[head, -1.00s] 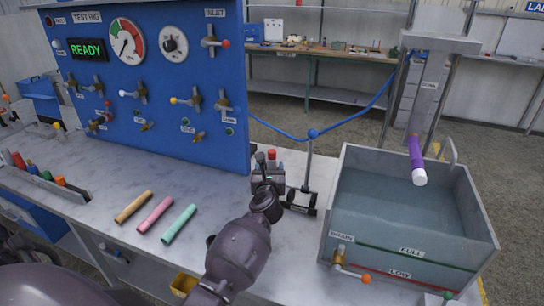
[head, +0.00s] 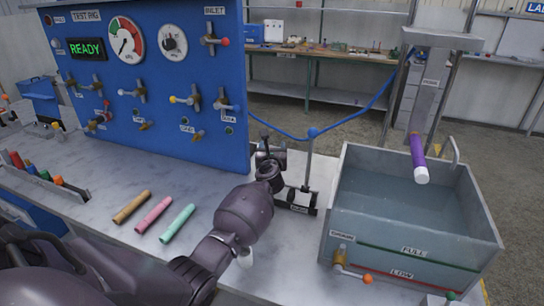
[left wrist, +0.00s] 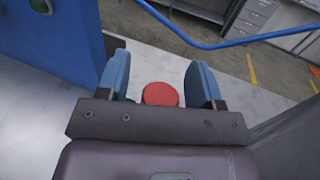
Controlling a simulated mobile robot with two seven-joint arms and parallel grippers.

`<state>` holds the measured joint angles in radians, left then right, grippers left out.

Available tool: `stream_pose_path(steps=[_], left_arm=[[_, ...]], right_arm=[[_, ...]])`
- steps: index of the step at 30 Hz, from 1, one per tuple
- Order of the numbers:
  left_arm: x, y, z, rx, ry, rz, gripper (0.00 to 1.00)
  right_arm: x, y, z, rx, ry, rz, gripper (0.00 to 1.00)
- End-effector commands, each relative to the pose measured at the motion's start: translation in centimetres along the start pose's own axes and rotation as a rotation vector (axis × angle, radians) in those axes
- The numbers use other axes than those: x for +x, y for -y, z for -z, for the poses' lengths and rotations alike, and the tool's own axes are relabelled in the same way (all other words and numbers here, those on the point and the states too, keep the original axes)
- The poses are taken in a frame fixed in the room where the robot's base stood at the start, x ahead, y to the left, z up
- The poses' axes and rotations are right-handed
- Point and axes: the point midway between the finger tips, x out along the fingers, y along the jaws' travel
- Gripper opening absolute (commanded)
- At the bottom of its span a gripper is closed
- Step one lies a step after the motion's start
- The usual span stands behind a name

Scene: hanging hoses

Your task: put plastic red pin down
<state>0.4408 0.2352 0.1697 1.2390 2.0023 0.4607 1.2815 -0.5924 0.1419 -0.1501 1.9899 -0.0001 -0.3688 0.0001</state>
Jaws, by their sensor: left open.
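The plastic red pin shows as a round red top (left wrist: 160,95) in the left wrist view, between the two blue fingers, with gaps on both sides. Its lower part is hidden by my gripper. In the head view my arm and gripper hide the pin. My left gripper (head: 272,150) is open, over the bench beside the stand with the blue hose. The wrist view also shows its spread fingers (left wrist: 165,82). My right gripper is not in view.
The blue test rig panel (head: 150,75) stands just left of the gripper. A post on a black base (head: 303,190) is close on the right, then the water tank (head: 332,215). Three coloured tubes (head: 153,215) lie on the bench (head: 110,165).

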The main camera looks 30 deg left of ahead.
Motion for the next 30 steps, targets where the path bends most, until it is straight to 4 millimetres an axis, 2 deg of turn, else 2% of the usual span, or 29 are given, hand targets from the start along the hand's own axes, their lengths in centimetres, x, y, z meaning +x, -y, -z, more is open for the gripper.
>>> stream_pose_path(steps=[5,6,17,25,30], left_arm=[[0.0,0.0,0.0,0.0,0.0,0.0,0.6],[0.0,0.0,0.0,0.0,0.0,0.0,0.57],[0.0,0.0,-0.1,0.0,0.001,0.0,0.03],[0.0,0.0,-0.4,-0.001,0.002,0.0,0.02],[0.0,0.0,-2.6,-0.003,0.004,0.0,0.02]], right_arm=[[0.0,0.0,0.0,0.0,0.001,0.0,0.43],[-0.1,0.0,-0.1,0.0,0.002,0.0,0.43],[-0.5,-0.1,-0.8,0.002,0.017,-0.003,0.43],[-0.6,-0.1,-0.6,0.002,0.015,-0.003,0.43],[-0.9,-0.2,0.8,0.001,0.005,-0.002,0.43]])
